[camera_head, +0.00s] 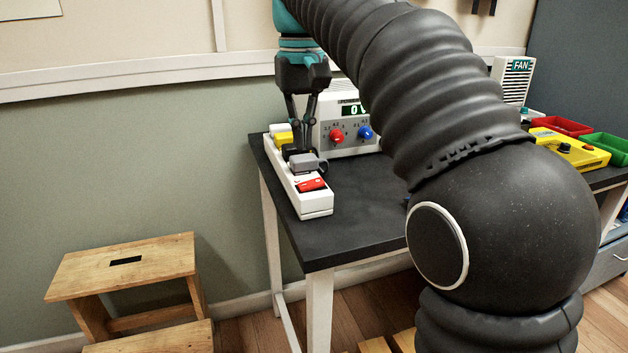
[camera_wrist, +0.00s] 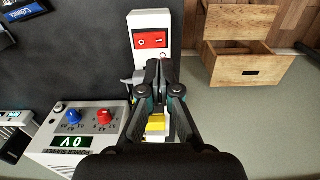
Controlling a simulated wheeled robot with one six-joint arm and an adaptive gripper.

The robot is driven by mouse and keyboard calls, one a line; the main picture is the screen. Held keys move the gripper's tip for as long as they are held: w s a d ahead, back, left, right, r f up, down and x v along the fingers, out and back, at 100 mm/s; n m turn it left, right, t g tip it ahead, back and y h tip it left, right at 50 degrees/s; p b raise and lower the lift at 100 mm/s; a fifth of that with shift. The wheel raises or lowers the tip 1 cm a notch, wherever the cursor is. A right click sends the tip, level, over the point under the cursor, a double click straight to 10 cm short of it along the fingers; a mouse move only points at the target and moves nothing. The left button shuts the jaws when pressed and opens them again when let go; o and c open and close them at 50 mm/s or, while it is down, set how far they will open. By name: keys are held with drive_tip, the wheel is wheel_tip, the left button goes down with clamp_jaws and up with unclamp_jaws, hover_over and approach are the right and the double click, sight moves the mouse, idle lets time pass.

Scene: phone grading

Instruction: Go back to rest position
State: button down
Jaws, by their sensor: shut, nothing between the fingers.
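My gripper (camera_head: 299,149) points down over a white power strip (camera_head: 315,208) at the left end of the black table (camera_head: 345,225). In the wrist view my gripper (camera_wrist: 157,68) is shut and empty, its fingers together above the strip. The strip carries a red rocker switch (camera_head: 312,185), a grey plug (camera_head: 303,162) and a yellow plug (camera_head: 284,138). The red switch also shows in the wrist view (camera_wrist: 150,40). The fingers hide the middle of the strip, and I cannot tell whether they touch the grey plug.
A white power supply (camera_head: 347,145) reading 0 V stands just right of my gripper. A wooden step stool (camera_head: 125,265) stands on the floor at left.

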drive_tip(key=s+d+f+t, duration=0.1)
drive_tip(key=s+d+f, duration=0.1)
drive_tip(key=s+d, duration=0.1)
drive_tip(key=s+d+f+m+t, duration=0.1)
drive_tip(key=s+d+f, duration=0.2)
drive_tip(key=s+d+f+t, duration=0.1)
drive_tip(key=s+d+f, duration=0.1)
drive_tip(key=s+d, duration=0.1)
drive_tip(key=shift+s+d+f+m, duration=0.15)
drive_tip(key=shift+s+f+m, duration=0.2)
drive_tip(key=shift+s, duration=0.15)
drive_tip(key=s+d+f+t, duration=0.1)
drive_tip(key=s+d+f, duration=0.1)
drive_tip(key=s+f, duration=0.3)
drive_tip(key=s+d+f+m+t, duration=0.1)
drive_tip(key=s+d+f, duration=0.2)
drive_tip(key=s+f, duration=0.3)
wheel_tip(320, 180, down, 4)
drive_tip(key=shift+d+t, duration=0.2)
drive_tip(key=shift+t, duration=0.1)
